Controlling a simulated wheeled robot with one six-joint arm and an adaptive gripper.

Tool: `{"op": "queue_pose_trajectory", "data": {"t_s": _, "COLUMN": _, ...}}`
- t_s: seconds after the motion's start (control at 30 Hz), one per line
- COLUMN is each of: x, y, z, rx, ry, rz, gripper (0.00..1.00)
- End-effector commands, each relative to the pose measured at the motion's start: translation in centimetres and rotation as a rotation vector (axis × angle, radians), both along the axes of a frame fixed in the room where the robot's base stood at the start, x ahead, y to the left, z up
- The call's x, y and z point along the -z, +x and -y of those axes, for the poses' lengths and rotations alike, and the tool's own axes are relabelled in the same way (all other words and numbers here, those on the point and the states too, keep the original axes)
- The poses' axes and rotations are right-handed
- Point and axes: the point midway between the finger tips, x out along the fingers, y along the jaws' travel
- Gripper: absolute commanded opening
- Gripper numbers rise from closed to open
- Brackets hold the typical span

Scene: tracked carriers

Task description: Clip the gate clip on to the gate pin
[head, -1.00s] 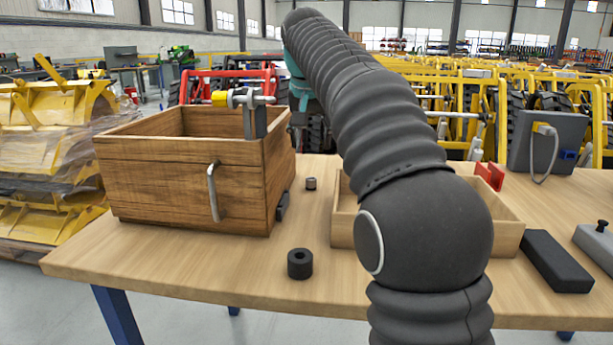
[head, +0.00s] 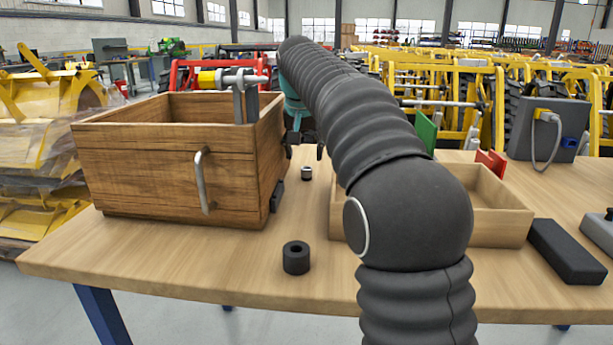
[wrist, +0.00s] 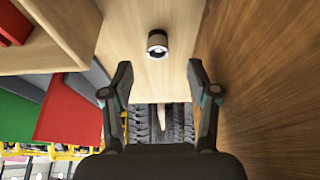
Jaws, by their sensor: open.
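A silver horizontal pin (head: 240,79) with a yellow end (head: 208,79) sits on a grey bracket (head: 251,104) at the back right rim of the wooden box; it looks like the gate pin. I cannot single out the gate clip for certain. A small dark cylinder with a light rim (head: 306,173) stands on the table right of the box, and it also shows in the wrist view (wrist: 157,44). My gripper (wrist: 160,78) is open and empty, beside the box's right wall. In the head view it is partly hidden behind my arm.
The wooden box (head: 140,170) has a metal handle (head: 203,180). A dark ring (head: 296,258) and a black block (head: 566,252) lie on the table (head: 190,258). The table's front left is clear.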

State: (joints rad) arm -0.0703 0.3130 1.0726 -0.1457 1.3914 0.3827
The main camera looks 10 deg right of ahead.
Motion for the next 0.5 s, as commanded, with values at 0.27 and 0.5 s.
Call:
{"op": "queue_pose_trajectory", "data": {"t_s": 0.27, "x": 2.3, "y": 1.0, "z": 0.6, "rx": 0.003, "ry": 0.0, "rz": -0.002, "gripper": 0.59}}
{"op": "queue_pose_trajectory", "data": {"t_s": 0.5, "x": 4.7, "y": 2.0, "z": 1.0, "rx": 0.001, "ry": 0.0, "rz": -0.001, "gripper": 0.59}}
